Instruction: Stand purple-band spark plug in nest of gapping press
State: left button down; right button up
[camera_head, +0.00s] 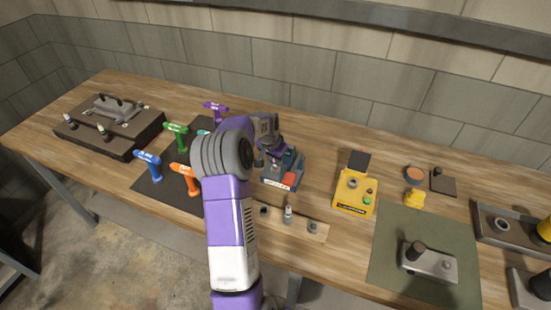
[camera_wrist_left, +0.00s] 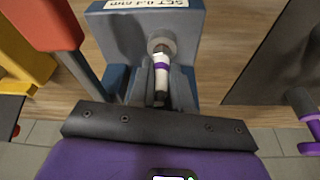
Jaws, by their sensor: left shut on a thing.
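The gapping press (camera_head: 293,168) is a blue-grey device with a red block, near the middle of the bench. In the left wrist view its body (camera_wrist_left: 115,35) and "SET 0.8 mm" label show upside down. My left gripper (camera_head: 268,160) is over the press, its fingertips mostly hidden by the arm in the head view. In the wrist view the gripper (camera_wrist_left: 160,88) is shut on the purple-band spark plug (camera_wrist_left: 161,66), white with a purple ring. The plug's far end meets a round grey collar (camera_wrist_left: 162,43) on the press. I cannot tell whether it is seated. My right gripper is out of view.
A yellow device (camera_head: 354,193) stands right of the press. A wooden strip (camera_head: 300,225) with small parts lies in front. Blue (camera_head: 147,162), green (camera_head: 176,133), orange (camera_head: 186,177) and purple (camera_head: 215,110) drivers stand left. A green mat (camera_head: 390,255) lies right.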

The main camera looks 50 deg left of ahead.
pick_arm(q)
jog(key=c, duration=1)
grip_release()
jog(key=v, duration=0.7)
jog(key=shift+r, duration=0.35)
jog(key=shift+p, duration=0.3)
